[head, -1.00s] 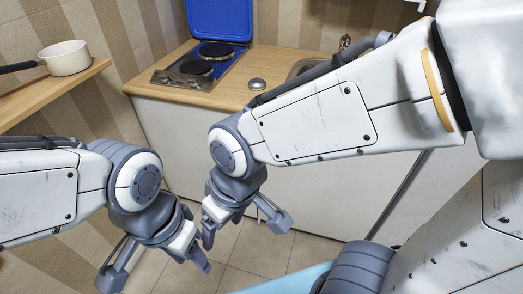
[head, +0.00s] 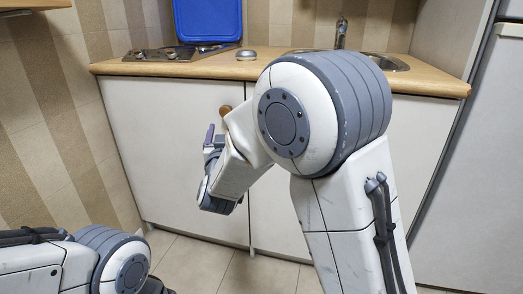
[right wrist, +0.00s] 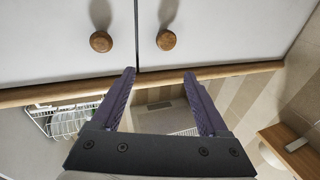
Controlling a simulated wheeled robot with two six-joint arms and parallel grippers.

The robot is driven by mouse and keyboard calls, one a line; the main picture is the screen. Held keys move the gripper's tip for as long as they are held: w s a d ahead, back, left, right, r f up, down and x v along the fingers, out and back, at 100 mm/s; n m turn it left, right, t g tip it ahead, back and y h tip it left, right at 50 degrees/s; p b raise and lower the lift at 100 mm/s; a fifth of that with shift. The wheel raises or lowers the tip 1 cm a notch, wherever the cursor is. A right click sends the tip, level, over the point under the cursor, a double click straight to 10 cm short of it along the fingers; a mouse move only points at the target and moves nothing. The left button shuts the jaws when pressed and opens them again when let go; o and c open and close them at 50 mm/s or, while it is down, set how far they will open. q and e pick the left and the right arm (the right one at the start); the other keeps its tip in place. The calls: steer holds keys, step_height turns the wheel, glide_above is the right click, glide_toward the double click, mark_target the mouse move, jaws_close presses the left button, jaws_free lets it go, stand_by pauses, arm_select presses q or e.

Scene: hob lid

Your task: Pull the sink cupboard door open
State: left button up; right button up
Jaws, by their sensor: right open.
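The sink cupboard door (head: 405,150) is the white right-hand door under the sink (head: 385,62), partly hidden behind my right arm. It looks closed. In the right wrist view, which is upside down, its round wooden knob (right wrist: 101,41) is on the left of the seam; in the head view my arm hides it. The neighbouring left door (head: 165,150) is also closed, with its knob (head: 225,110) near the seam. My right gripper (head: 210,140) is open and empty in front of the doors. Its fingertips (right wrist: 158,72) are apart from both knobs. My left gripper is out of view.
The wooden worktop (head: 230,68) overhangs the doors. On it are the hob (head: 160,53) with its raised blue lid (head: 207,20) and a small round metal object (head: 246,54). Tiled floor (head: 195,262) shows below.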

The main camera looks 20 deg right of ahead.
steer(key=s+d+f+m+h+b, duration=0.1)
steer(key=d+f+m+h+b, duration=0.2)
steer(key=d+f+h+b, duration=0.35)
arm_select(q)
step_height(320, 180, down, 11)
steer(key=b, duration=0.2)
arm_select(e)
steer(key=w+d+r+h, duration=0.1)
steer(key=w+d+r, duration=0.4)
steer(key=w+d, duration=0.1)
steer(key=shift+w+r, duration=0.4)
steer(key=shift+w, duration=0.35)
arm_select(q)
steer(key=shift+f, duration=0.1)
arm_select(e)
jaws_close()
